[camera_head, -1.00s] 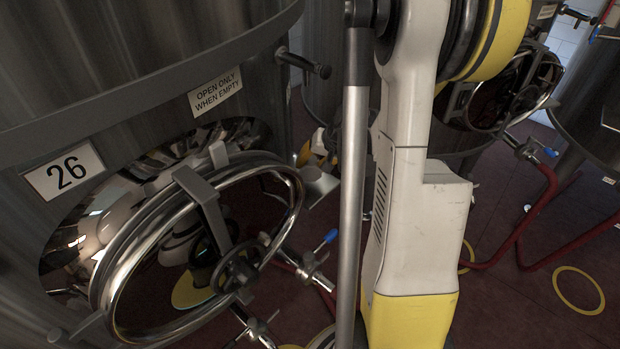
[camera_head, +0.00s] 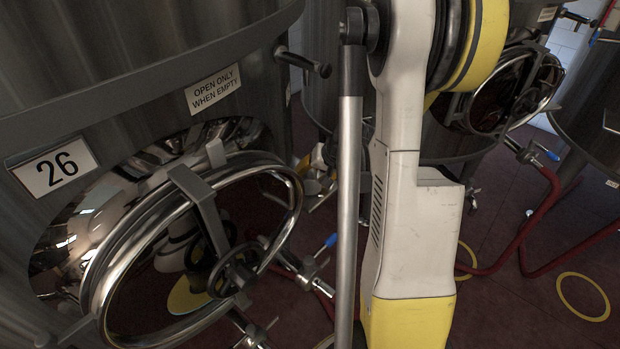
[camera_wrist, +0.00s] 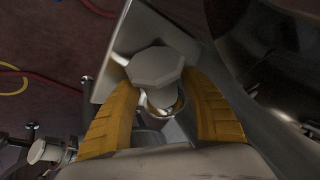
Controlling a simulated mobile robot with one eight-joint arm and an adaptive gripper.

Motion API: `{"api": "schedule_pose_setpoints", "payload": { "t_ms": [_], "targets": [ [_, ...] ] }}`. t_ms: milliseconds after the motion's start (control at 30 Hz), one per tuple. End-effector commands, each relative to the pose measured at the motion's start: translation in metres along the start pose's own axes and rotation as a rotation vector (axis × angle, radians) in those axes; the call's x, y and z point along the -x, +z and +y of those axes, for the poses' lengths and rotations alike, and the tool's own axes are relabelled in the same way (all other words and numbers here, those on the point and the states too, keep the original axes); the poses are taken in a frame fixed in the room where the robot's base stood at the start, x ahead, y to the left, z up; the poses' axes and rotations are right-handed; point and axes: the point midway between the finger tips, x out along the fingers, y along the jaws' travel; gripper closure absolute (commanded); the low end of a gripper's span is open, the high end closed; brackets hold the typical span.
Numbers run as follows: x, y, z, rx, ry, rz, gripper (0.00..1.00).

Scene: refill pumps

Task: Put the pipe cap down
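The pipe cap (camera_wrist: 154,67) is a pale, many-sided piece in the middle of the wrist view. A metal ring shows just below it in the picture. My gripper (camera_wrist: 159,78) has its two yellow ribbed fingers on either side of the cap, tips close against its sides, and appears shut on it. A flat grey metal plate (camera_wrist: 122,47) lies around and behind the cap; whether the cap touches it is unclear. In the head view, my gripper (camera_head: 313,160) is small and partly hidden behind my arm, beside the tank; the cap cannot be made out there.
Tank 26 (camera_head: 100,120) stands on the left with its round hatch (camera_head: 190,245) sticking out. A valve with a blue handle (camera_head: 330,241) is low beside it. Another tank hatch (camera_head: 505,92) and red hoses (camera_head: 540,225) are at right. Dark red floor lies between.

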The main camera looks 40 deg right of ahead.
Motion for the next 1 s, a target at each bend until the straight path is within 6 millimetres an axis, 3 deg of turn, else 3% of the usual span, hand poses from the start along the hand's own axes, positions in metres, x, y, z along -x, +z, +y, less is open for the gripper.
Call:
{"api": "schedule_pose_setpoints", "payload": {
  "t_ms": [167,500,700,1000],
  "targets": [
    [0.008,-0.002,-0.002,-0.001,0.0,0.0,0.47],
    [0.083,-0.003,-0.003,-0.002,0.0,0.001,0.47],
    [0.114,-0.002,-0.002,-0.001,0.0,-0.001,0.47],
    [0.123,-0.001,-0.001,0.0,0.0,0.0,0.47]
  ]
}}
